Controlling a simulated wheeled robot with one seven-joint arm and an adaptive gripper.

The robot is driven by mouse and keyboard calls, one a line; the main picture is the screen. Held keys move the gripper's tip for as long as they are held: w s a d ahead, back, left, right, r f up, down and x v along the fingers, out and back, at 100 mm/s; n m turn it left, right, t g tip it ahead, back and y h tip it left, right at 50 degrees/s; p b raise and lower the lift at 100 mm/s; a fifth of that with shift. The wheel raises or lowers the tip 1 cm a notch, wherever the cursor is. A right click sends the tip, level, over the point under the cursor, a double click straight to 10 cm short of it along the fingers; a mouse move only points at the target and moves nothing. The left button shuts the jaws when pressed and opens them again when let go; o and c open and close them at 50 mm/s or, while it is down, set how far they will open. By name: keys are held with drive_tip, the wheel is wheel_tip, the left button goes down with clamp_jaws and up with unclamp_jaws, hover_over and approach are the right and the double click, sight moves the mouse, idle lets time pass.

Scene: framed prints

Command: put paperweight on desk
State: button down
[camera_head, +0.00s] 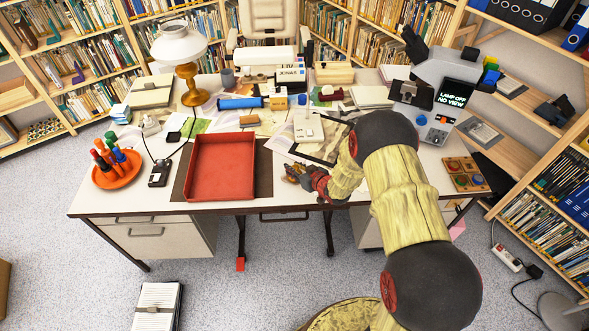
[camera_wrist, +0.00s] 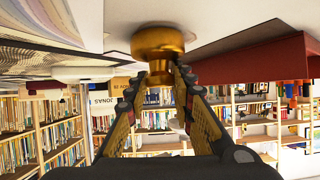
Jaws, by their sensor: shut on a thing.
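The paperweight (camera_wrist: 158,42), a brass knob-like piece with a wide round base, is between the fingers of my gripper (camera_wrist: 162,82) in the wrist view, which is upside down. My gripper is shut on its narrower part. The base is close to the white desk surface; I cannot tell whether it touches. In the head view my gripper (camera_head: 298,174) is at the desk's front edge, right of the red tray, and the paperweight shows only as a small brassy patch at the fingertips. The desk (camera_head: 340,188) has a white top.
The red tray (camera_head: 222,168) is left of my gripper and also shows in the wrist view (camera_wrist: 250,65). An orange pen dish (camera_head: 117,172) and brass lamp (camera_head: 192,88) stand left. A wooden compartment tray (camera_head: 465,174) is right.

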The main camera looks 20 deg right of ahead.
drive_tip(key=c, duration=2)
unclamp_jaws()
drive_tip(key=shift+f, duration=0.2)
drive_tip(key=o, duration=0.4)
drive_tip(key=shift+o, duration=0.3)
drive_tip(key=shift+r, duration=0.1)
